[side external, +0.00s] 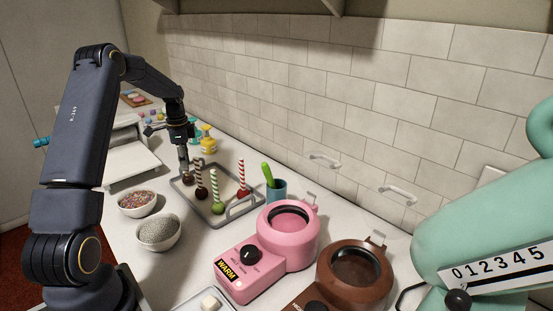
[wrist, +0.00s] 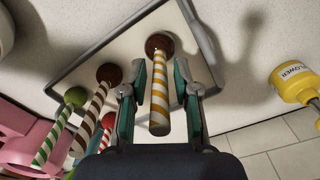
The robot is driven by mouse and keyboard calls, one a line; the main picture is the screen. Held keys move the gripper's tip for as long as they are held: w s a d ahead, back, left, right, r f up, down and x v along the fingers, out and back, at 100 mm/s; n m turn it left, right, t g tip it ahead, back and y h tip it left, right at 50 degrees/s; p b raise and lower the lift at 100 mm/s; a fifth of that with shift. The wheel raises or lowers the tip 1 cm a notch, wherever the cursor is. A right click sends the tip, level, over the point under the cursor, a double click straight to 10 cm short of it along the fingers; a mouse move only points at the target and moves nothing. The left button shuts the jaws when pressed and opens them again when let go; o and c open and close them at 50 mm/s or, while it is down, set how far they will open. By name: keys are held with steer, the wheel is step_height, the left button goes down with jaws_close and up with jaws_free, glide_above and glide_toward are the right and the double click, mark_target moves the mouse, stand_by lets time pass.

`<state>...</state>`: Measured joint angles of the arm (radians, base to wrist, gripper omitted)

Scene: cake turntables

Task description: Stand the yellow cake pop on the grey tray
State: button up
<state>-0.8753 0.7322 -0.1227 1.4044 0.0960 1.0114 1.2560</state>
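The yellow cake pop, a yellow-and-white striped stick with a dark brown ball (wrist: 159,43), stands ball down in the wrist view. The ball is over the grey tray (wrist: 84,72), near its corner; it also shows at the left end of the tray in the side view (side external: 188,181). My gripper (wrist: 161,66) is around the stick, one finger on each side, with narrow gaps visible between fingers and stick. In the side view my gripper (side external: 183,148) is above the tray's left end. Whether the ball touches the tray is hard to tell.
On the tray stand a brown-striped pop (side external: 199,180), a green-striped pop (side external: 215,192) and a red-striped pop (side external: 242,178). A yellow bottle (side external: 208,140) stands behind. Bowls of sprinkles (side external: 137,203) and silver beads (side external: 159,232), and a pink melter (side external: 285,232), are nearby.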

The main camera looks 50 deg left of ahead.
steer(key=shift+o, duration=0.6)
